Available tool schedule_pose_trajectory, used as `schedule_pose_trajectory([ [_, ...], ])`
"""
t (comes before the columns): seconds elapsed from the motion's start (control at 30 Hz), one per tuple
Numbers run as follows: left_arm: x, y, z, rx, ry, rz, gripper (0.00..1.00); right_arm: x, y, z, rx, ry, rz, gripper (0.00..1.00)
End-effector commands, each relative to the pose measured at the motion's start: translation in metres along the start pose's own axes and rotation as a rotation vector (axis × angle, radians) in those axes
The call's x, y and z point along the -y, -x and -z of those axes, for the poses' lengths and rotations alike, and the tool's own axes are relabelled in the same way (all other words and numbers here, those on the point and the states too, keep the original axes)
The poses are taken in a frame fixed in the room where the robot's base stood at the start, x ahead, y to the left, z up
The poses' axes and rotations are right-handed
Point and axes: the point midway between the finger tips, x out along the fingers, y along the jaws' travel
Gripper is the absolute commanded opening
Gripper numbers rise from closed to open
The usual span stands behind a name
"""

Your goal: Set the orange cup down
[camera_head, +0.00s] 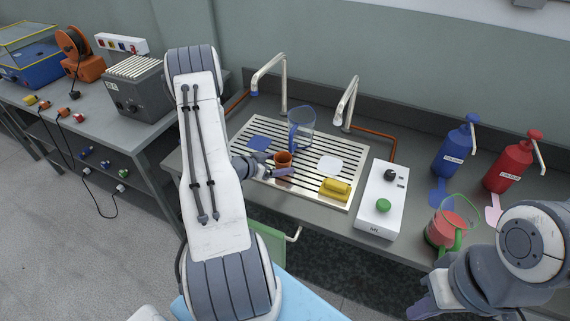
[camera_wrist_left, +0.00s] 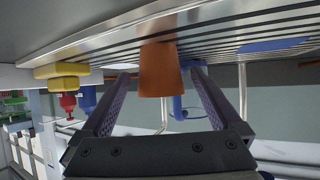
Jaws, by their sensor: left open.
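The orange cup (camera_head: 283,159) stands on the slatted draining tray (camera_head: 349,151), in front of the clear blue jug (camera_head: 302,130). In the left wrist view, which is upside down, the orange cup (camera_wrist_left: 160,72) is between the two fingers with its base towards the slats. My left gripper (camera_head: 272,170) is open around the cup, with a visible gap to each finger (camera_wrist_left: 160,88). It partly hides the cup in the head view. My right gripper (camera_head: 428,302) is low at the right, partly cut off; its jaws cannot be made out.
On the tray are a blue pad (camera_head: 259,143), a white pad (camera_head: 329,166) and a yellow block (camera_head: 335,189). Two taps (camera_head: 284,85) rise behind it. A white box with a green button (camera_head: 383,206), a jug with red contents (camera_head: 447,228) and pump bottles (camera_head: 511,163) stand right.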

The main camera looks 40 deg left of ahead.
Motion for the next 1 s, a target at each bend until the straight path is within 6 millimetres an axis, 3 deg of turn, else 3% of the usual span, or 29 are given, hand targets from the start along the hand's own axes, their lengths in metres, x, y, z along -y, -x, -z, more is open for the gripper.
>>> schedule_pose_trajectory([
  [0.2, 0.002, 0.048, -0.001, -0.001, 0.001, 0.005, 0.98, -0.001, -0.009, -0.001, 0.000, 0.000, 0.000, 0.00],
  [0.5, 0.000, 0.076, -0.001, 0.000, 0.000, 0.000, 0.98, -0.001, -0.011, -0.001, 0.000, 0.000, 0.000, 0.00],
  [0.77, -0.005, 0.067, 0.009, 0.040, -0.033, -0.001, 0.98, -0.001, -0.010, -0.001, 0.000, 0.000, 0.000, 0.00],
  [0.87, -0.017, 0.049, 0.028, 0.126, -0.096, 0.006, 0.98, -0.001, -0.010, -0.001, 0.000, 0.000, 0.000, 0.00],
  [1.0, -0.054, 0.023, 0.068, 0.283, -0.206, 0.037, 0.98, -0.001, -0.010, -0.001, 0.000, 0.000, 0.000, 0.00],
])
